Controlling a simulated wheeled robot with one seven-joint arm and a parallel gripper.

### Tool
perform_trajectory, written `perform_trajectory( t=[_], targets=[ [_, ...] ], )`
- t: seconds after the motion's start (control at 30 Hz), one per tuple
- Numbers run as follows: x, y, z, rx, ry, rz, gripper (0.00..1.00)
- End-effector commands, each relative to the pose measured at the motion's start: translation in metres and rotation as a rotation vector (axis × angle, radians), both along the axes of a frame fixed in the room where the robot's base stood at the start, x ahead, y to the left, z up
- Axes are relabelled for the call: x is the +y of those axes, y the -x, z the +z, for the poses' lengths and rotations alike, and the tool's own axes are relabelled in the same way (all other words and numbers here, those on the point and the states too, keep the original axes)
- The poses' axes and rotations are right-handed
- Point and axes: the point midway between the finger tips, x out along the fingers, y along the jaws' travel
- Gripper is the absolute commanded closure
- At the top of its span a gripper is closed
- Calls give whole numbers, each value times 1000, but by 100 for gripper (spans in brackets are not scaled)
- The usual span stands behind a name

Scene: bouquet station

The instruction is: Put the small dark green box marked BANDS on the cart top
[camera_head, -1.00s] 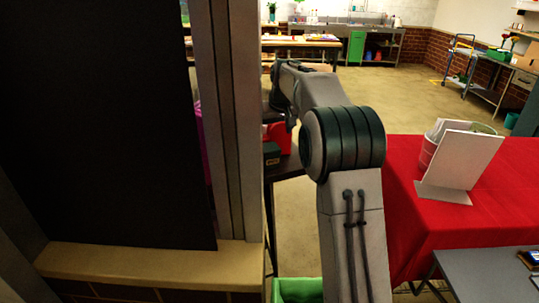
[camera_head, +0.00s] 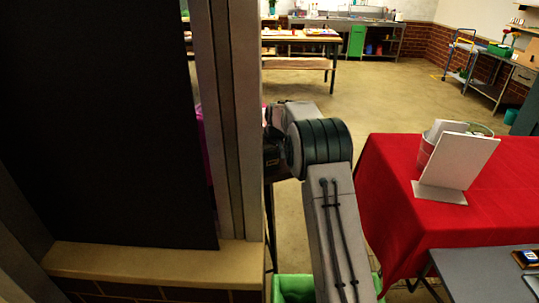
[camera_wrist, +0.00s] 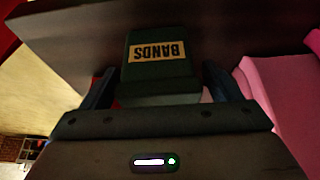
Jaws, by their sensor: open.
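The small dark green box marked BANDS (camera_wrist: 160,72) is in the middle of the wrist view, its pale label upside down there. It rests at a dark shelf-like surface (camera_wrist: 75,35). My gripper (camera_wrist: 160,92) is open, with one dark finger on each side of the box; I cannot tell whether either finger touches it. In the head view only part of the box (camera_head: 272,161) shows, between the window frame and my arm; my gripper's fingers are hidden there. I cannot tell for sure which surface is the cart top; a grey top (camera_head: 480,275) stands at the lower right.
A post and window frame (camera_head: 235,130) block the left. A red-covered table (camera_head: 395,195) with a white board (camera_head: 458,160) stands right of my arm. A green bin (camera_head: 293,287) is below. Pink objects (camera_wrist: 285,95) lie right of the box. Open floor lies beyond.

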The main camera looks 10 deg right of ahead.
Motion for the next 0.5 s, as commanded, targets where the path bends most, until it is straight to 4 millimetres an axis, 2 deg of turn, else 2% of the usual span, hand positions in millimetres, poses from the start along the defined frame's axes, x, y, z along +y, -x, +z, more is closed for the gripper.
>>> perform_trajectory(
  t=[0.27, 0.43, 0.5],
  targets=[
    [0, -1, -3, -1, 0, 0, 16],
    [0, -1, -3, -1, 0, 0, 64],
    [0, -1, -3, -1, 0, 0, 66]
  ],
)
